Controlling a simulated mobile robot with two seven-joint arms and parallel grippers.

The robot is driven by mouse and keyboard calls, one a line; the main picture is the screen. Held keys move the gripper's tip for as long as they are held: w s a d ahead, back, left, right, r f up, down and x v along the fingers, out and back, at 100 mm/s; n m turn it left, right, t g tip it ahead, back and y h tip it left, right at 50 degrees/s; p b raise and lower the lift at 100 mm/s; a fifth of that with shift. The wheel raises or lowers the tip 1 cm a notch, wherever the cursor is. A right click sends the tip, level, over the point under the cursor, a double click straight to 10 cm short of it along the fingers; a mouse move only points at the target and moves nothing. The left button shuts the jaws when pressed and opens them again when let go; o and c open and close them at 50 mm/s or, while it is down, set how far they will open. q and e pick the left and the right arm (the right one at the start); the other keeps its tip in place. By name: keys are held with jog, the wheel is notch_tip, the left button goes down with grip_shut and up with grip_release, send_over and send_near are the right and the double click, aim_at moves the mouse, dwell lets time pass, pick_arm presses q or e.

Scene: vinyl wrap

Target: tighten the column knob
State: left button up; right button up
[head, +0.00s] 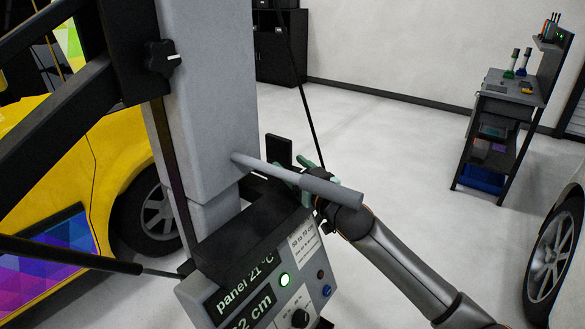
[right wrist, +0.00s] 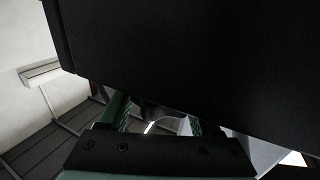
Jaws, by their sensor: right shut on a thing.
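A black lobed knob (head: 158,58) with a white pointer sits on the black bracket at the upper left of the grey column (head: 215,95). My right gripper (head: 305,170) is low at the column's right side, partly hidden behind a grey bar handle (head: 330,188). Its green fingers also show in the right wrist view (right wrist: 155,118), shut on a small dark part (right wrist: 160,112). I cannot tell whether that part is a knob of the column. A large black surface hides most of the wrist view. My left gripper is out of view.
A control panel (head: 262,290) with a lit green button stands below the column. A yellow car (head: 110,160) is close at the left, and another car's wheel (head: 553,250) is at the right. A workbench (head: 505,95) stands at the back right. The middle floor is clear.

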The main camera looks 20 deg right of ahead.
jog(key=shift+r, duration=0.15)
jog(key=o, duration=1.4)
jog(key=shift+c, duration=0.2)
jog(key=shift+s+d+f, duration=0.15)
jog(key=shift+s+f, duration=0.05)
jog(key=shift+s, duration=0.35)
jog(key=b+v, duration=0.1)
jog(key=v, duration=1)
jog(key=shift+s, duration=0.2)
